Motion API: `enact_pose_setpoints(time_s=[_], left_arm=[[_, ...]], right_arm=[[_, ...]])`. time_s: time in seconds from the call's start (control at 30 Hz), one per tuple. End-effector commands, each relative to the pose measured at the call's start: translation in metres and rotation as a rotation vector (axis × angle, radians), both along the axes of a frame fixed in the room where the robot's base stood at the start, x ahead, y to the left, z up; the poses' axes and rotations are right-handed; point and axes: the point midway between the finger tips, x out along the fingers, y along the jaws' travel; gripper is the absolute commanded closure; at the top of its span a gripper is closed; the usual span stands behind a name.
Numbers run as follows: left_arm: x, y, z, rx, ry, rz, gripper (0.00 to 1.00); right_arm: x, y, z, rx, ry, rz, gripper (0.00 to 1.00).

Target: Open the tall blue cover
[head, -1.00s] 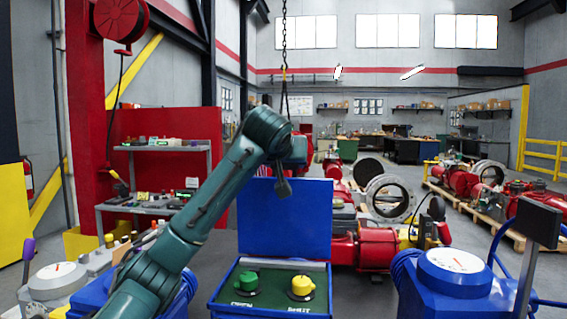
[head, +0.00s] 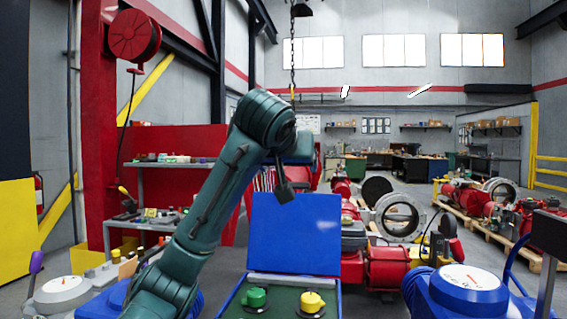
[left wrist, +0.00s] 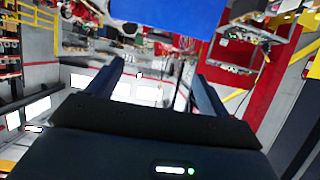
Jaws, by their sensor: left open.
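The tall blue cover (head: 294,234) stands upright, hinged at the back of a blue box with a dark green panel (head: 285,300). The panel carries a green knob (head: 255,298) and a yellow knob (head: 311,302). My right gripper is not in view.
A blue actuator with a white dial (head: 466,284) stands at the right, and another dial (head: 62,289) at the lower left. A grey shelf (head: 160,200) stands behind my left arm. Red valves (head: 388,266) lie behind the box.

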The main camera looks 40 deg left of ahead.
Motion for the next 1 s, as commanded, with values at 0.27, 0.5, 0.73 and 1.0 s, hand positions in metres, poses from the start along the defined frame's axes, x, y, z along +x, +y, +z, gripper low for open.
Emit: enact_pose_setpoints(time_s=[0.27, 0.5, 0.73, 1.0], left_arm=[[-0.031, -0.018, 0.021, 0.009, -0.006, 0.000, 0.20], [-0.037, -0.022, 0.018, 0.003, 0.002, 0.002, 0.20], [-0.037, -0.022, 0.018, 0.001, 0.002, 0.001, 0.20], [-0.036, -0.022, 0.018, 0.001, 0.002, 0.001, 0.20]], right_arm=[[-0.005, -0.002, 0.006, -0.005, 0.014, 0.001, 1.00], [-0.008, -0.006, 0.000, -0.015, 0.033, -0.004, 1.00], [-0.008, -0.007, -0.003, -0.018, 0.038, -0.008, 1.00], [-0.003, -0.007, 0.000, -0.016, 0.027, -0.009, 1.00]])
